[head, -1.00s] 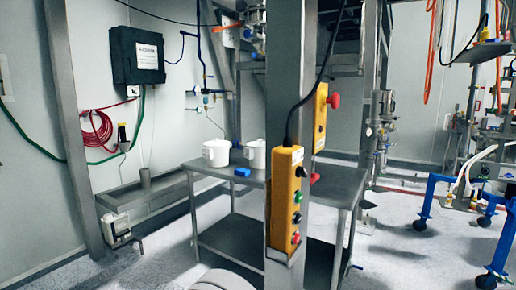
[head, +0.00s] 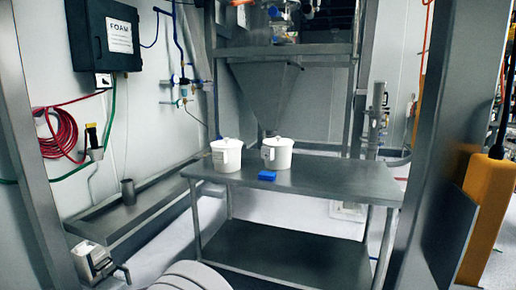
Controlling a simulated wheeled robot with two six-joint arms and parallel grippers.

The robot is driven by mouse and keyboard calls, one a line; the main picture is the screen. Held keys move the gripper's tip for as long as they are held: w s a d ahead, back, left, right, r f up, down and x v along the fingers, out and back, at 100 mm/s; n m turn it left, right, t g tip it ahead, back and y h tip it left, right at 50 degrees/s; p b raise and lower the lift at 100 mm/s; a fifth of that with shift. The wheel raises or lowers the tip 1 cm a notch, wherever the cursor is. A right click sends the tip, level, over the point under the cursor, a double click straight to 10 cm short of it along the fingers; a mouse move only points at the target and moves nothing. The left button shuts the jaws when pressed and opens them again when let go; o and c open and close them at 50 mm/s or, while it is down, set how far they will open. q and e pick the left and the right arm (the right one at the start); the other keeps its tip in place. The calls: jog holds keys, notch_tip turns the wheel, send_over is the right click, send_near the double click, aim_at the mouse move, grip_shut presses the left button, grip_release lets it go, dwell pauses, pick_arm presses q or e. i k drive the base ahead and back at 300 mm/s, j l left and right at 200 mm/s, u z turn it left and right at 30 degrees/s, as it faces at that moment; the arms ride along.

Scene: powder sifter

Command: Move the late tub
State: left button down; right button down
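Two white lidded tubs with side handles stand upright on a grey metal table (head: 330,185) in the head view. The left tub (head: 227,157) is near the table's left end. The right tub (head: 278,154) stands close beside it, apart by a small gap. I cannot tell which of them is the late tub; any label is too small to read. A small blue block (head: 267,175) lies on the table in front of them. Neither of my grippers is in view.
A metal post with a yellow control box (head: 487,215) stands close on the right, and another post (head: 38,170) on the left. A steel hopper (head: 263,92) hangs behind the table. A trough (head: 125,208) runs along the left wall. White rounded shapes lie low in front.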

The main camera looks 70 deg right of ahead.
aim_at(275, 157)
jog(key=i+z, duration=0.35)
jog(key=z, duration=0.15)
jog(key=i+z, duration=0.3)
jog(key=z, duration=0.2)
jog(key=i+j+z, duration=0.25)
jog(key=z, duration=0.25)
jog(key=i+l+z, duration=0.25)
jog(key=z, duration=0.15)
jog(key=i+l+z, duration=0.1)
jog(key=i+z, duration=1)
jog(key=z, duration=0.15)
jog(key=i+l, duration=0.1)
jog(key=i, duration=0.3)
jog(key=i+l+z, duration=0.15)
jog(key=i, duration=0.25)
